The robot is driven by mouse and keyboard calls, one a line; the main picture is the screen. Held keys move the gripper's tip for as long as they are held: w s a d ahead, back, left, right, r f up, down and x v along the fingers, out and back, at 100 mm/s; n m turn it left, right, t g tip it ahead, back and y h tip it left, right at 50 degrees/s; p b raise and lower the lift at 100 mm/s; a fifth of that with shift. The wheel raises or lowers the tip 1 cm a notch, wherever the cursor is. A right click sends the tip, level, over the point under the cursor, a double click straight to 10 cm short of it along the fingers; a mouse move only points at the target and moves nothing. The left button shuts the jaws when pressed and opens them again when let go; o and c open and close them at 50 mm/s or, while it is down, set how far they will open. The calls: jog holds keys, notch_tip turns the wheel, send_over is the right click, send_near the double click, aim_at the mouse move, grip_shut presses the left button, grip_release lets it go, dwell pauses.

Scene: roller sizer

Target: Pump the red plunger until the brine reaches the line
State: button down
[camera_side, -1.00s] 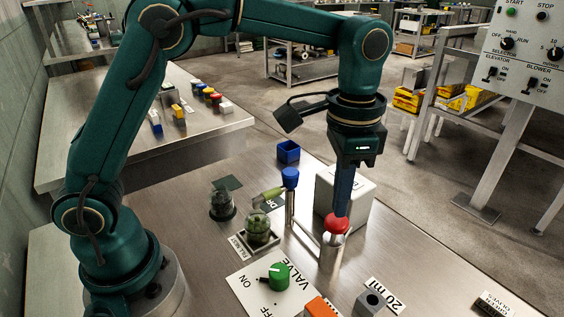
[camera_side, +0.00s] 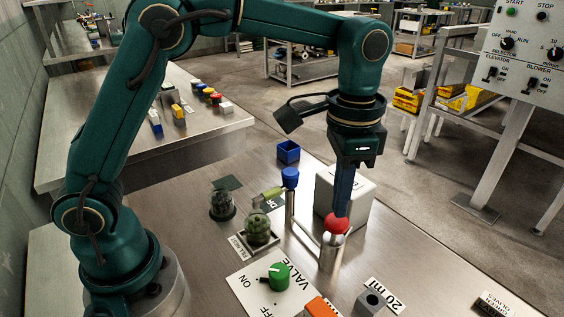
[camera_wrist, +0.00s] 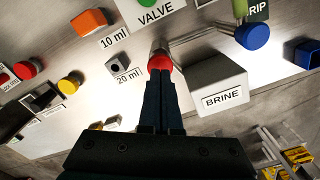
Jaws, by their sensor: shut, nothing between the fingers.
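The red plunger (camera_side: 336,224) tops a metal pump cylinder beside the white brine box (camera_side: 360,192). My gripper (camera_side: 341,214) points down, its shut fingers at the top of the red plunger, apparently touching it. In the wrist view, the red plunger (camera_wrist: 159,62) shows just past the fingertips (camera_wrist: 159,76), and the box (camera_wrist: 212,90) reads BRINE. A glass jar of dark green olives (camera_side: 258,229) stands on the fill spot, near the spout with the blue knob (camera_side: 290,177). The brine level and the line on the jar are too small to make out.
A second jar (camera_side: 221,203) stands behind the first. The green valve knob (camera_side: 279,275), an orange block (camera_side: 320,307) and a grey block (camera_side: 371,301) marked 20 ml sit in front. A blue open box (camera_side: 288,152) lies behind the spout.

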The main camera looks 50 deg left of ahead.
jog(key=shift+f, duration=0.25)
jog(key=shift+f, duration=1.45)
jog(key=shift+r, duration=1.8)
jog(key=shift+r, duration=2.45)
